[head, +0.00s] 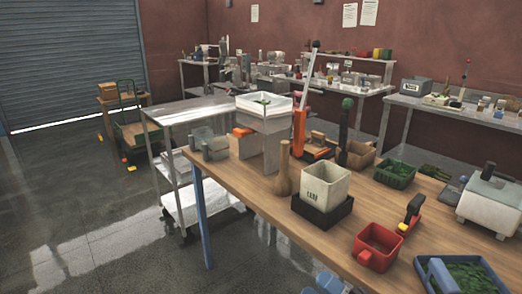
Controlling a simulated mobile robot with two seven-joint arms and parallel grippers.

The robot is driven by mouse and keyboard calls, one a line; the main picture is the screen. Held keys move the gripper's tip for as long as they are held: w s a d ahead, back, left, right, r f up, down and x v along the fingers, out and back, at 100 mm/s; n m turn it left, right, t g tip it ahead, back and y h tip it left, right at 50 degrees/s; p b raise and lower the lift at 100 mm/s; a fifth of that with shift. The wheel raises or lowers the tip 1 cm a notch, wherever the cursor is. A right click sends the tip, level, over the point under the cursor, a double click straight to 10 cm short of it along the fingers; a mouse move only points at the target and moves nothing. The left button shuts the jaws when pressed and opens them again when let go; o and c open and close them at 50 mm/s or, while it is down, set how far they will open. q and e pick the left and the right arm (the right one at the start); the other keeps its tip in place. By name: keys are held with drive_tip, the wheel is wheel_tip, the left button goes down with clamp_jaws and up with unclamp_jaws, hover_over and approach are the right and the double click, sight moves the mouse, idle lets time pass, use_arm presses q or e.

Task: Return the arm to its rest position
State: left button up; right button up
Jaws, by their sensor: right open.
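My right gripper (328,284) shows only as blue-grey parts at the bottom edge of the head view, just off the near edge of the wooden table (238,183). It is open, and I see nothing held in it. Most of it and its arm are cut off by the frame. My left gripper is not in view.
Near the gripper on the table are a red bin (377,246), a cream container (325,184) in a black base, and a blue tray (484,282) of green pieces. A metal cart (187,110) stands behind the table.

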drive_tip(key=s+d+f+m+g+h, duration=0.1)
drive_tip(key=s+d+f+m+h, duration=0.3)
drive_tip(key=f+m, duration=0.4)
drive_tip(key=s+d+f+m+g+h, duration=0.1)
drive_tip(key=s+f+m+h, duration=0.35)
drive_tip(key=f+m, duration=0.35)
drive_tip(key=s+d+f+m+g+h, duration=0.1)
drive_tip(key=s+d+f+m+h, duration=0.25)
drive_tip(key=f+m+h, duration=0.45)
use_arm(q)
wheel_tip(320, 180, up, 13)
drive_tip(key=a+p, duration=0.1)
drive_tip(key=p, duration=1.3)
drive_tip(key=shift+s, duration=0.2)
use_arm(e)
wheel_tip(320, 180, up, 10)
drive_tip(key=s+y, duration=0.2)
drive_tip(key=shift+s+r+n+g, duration=0.2)
drive_tip(key=shift+s+n+g, duration=0.1)
drive_tip(key=shift+s, duration=0.05)
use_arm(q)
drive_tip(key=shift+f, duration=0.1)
